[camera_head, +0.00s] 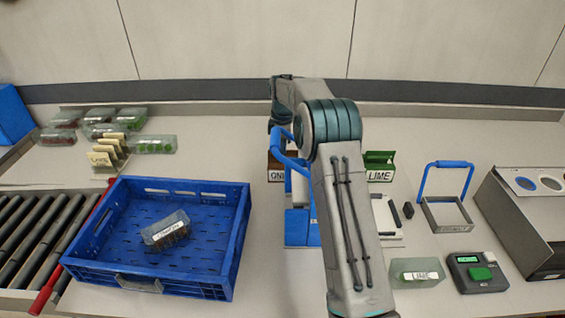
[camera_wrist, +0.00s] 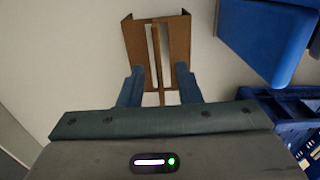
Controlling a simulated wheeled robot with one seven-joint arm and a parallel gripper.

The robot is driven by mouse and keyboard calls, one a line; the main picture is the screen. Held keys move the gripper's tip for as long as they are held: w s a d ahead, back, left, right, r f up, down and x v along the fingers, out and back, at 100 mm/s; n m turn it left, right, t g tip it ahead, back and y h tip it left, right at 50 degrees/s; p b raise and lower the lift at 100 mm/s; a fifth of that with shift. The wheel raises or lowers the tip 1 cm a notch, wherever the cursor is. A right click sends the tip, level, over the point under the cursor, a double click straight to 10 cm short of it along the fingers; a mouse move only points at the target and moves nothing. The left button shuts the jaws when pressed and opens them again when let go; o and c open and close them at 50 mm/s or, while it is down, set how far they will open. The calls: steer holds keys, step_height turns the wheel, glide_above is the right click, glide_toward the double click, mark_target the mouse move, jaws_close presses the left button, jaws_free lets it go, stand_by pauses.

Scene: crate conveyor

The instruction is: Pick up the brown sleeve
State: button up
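The brown sleeve (camera_wrist: 135,36) stands out against the pale counter in the wrist view, just beyond my fingertips, with a thin strip along its middle. In the head view the brown sleeve (camera_head: 275,173) is at the back centre, with a partly visible label reading "ONI"; my arm hides its right side. My gripper (camera_wrist: 159,70) is over the sleeve's near part with its two fingers apart. The fingers cover parts of the sleeve's sides, and a clear gap shows between each finger and the middle strip. I see no grip on it.
A green "LIME" sleeve (camera_head: 380,161) stands to the right of my arm. A blue handled item (camera_head: 297,228) is close to the brown sleeve. A blue crate (camera_head: 88,271) holding one clear pack is at left. A scale (camera_head: 477,274) and a metal stand (camera_head: 446,214) are at right.

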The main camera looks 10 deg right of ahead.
steer(key=shift+f, duration=0.8)
jaws_close()
steer(key=shift+r, duration=0.1)
step_height(320, 180, up, 28)
steer(key=p, duration=0.7)
steer(key=shift+f, duration=0.2)
